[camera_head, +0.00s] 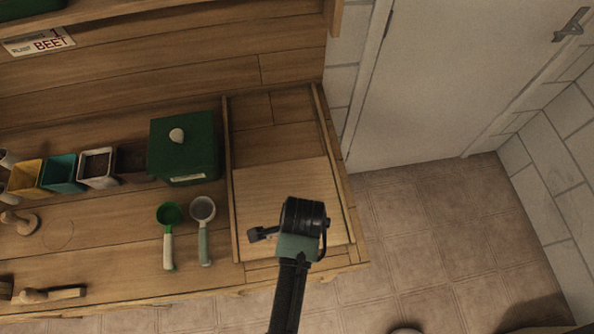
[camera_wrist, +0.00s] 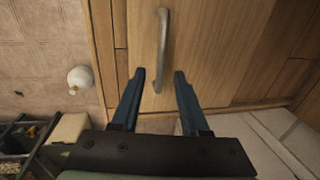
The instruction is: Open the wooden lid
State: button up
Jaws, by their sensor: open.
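The wooden lid (camera_head: 270,185) is a pale flat panel between two wooden rails at the right end of the bench. In the wrist view the lid (camera_wrist: 220,50) fills the upper middle and carries a grey metal bar handle (camera_wrist: 164,45). My gripper (camera_wrist: 159,75) is open, with its two blue fingers on either side of the handle's near end. They do not visibly touch it, and I cannot tell their height above the lid. In the head view my wrist hides the handle, my fingers and the lid's front right part.
A green box (camera_head: 184,150) with a white knob stands left of the rails. A green scoop (camera_head: 168,225) and a grey scoop (camera_head: 204,230) lie in front of it. Small pots, including a teal pot (camera_head: 64,173), stand further left. Tiled floor lies right of the bench.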

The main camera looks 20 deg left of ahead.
jog(key=shift+w+a+f, duration=0.1)
jog(key=shift+w+f, duration=0.05)
jog(key=shift+f, duration=0.55)
jog(key=shift+w+a+f, duration=0.1)
jog(key=shift+f, duration=0.6)
grip_shut()
dwell(0.5)
